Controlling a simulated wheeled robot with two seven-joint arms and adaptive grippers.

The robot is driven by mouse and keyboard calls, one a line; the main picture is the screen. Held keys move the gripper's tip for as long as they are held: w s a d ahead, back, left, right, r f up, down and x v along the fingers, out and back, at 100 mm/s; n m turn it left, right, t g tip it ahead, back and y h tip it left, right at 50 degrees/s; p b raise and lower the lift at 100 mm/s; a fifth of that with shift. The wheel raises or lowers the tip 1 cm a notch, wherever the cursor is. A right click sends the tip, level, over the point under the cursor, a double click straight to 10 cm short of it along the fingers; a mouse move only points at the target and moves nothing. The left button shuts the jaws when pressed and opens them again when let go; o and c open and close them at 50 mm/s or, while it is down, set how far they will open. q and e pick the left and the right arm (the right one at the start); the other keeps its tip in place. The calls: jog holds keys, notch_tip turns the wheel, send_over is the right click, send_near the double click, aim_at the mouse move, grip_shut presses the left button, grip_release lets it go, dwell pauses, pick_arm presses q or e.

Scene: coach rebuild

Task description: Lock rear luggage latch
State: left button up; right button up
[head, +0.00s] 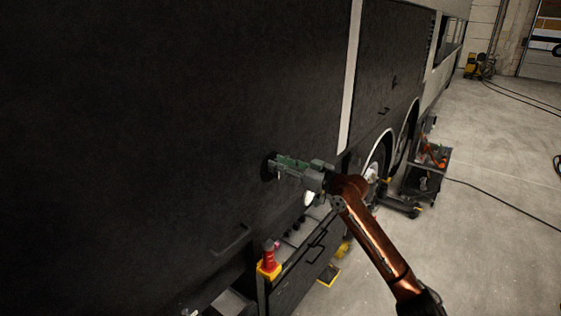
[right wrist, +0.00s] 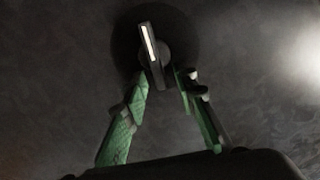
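The luggage latch (right wrist: 150,45) is a round dark recess with a hub and a narrow bar handle, standing slightly tilted from upright in the right wrist view. In the head view its dark disc (head: 267,167) shows on the black coach side, partly covered by my right gripper (head: 280,163). In the right wrist view, the green-padded fingers of my right gripper (right wrist: 166,76) point at the latch, on either side of the bar's lower end. The left finger is close to the bar; I cannot tell whether it touches. A gap shows at the right finger. My left gripper is out of view.
A tool cart (head: 290,268) with a red and yellow item (head: 268,262) on it stands below my right arm, by the coach. A second cart (head: 427,170) with tools stands near the wheels. Floor at the right is mostly clear, with cables (head: 500,200).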

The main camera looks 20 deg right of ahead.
jog(key=shift+c, duration=0.4)
grip_shut()
